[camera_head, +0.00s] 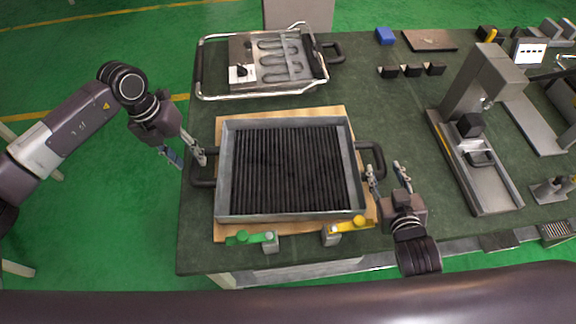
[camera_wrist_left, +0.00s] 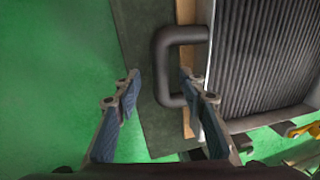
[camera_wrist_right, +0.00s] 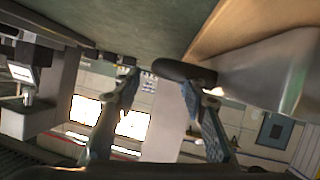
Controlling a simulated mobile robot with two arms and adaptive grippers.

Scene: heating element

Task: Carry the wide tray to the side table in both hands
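The wide tray (camera_head: 220,170) is a grey metal frame around a black ribbed bed. It lies flat on a wooden board on the green-topped table. Black handles stick out at its left (camera_head: 203,182) and right (camera_head: 379,155). My left gripper (camera_head: 186,157) is open at the left handle; in the left wrist view the handle's outer bar (camera_wrist_left: 163,68) appears between the fingers. My right gripper (camera_head: 386,171) is open beside the right handle, whose dark bar (camera_wrist_right: 180,71) shows near one fingertip in the right wrist view. I cannot clearly identify a side table.
Green (camera_head: 250,238) and yellow (camera_head: 348,228) clamps stand at the tray's front edge. A heating-element unit (camera_head: 272,60) in a metal frame lies behind it. A grey press (camera_head: 478,85) stands at right. Small dark blocks (camera_head: 411,70) lie between them. Green floor is clear at left.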

